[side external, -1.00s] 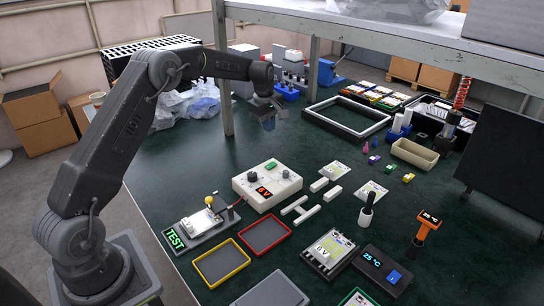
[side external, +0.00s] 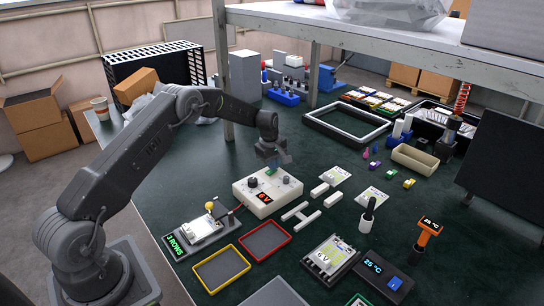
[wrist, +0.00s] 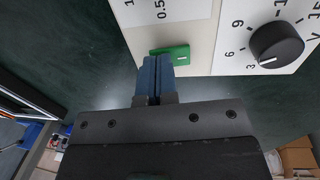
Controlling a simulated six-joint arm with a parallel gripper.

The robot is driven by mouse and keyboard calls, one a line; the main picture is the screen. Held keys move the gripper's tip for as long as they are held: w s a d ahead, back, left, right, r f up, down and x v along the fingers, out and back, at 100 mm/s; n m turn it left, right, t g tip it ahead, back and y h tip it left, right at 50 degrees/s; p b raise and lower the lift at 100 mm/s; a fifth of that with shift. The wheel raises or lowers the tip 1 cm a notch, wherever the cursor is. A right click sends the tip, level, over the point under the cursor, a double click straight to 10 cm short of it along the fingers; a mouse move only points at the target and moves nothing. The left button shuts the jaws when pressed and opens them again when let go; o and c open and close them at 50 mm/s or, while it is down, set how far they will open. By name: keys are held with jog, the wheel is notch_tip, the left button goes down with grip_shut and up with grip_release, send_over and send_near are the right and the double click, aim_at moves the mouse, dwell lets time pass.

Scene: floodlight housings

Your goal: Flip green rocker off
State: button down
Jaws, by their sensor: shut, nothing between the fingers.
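In the side view my gripper (side external: 273,166) is low over the back edge of the box, pointing down, and partly hides the rocker. In the wrist view the blue fingertips (wrist: 154,60) are together and empty. They overlap the left part of the rocker's near edge. I cannot tell whether they touch it.
A knob (wrist: 276,45) stands to the right of the rocker in the wrist view. A small test stand (side external: 202,229) with a yellow bulb is at the box's left. Red (side external: 283,232) and yellow (side external: 243,266) trays lie in front. A shelf post (side external: 222,75) rises behind my arm.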

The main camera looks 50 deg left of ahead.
jog(key=shift+f, duration=0.2)
jog(key=shift+f, duration=0.25)
dwell(0.3)
jog(key=shift+s, duration=0.8)
jog(key=shift+r, duration=0.2)
jog(key=shift+r, duration=0.2)
notch_tip(320, 180, up, 13)
jog(key=s, duration=0.1)
jog(key=shift+s+r, duration=0.2)
jog(key=shift+s, duration=0.1)
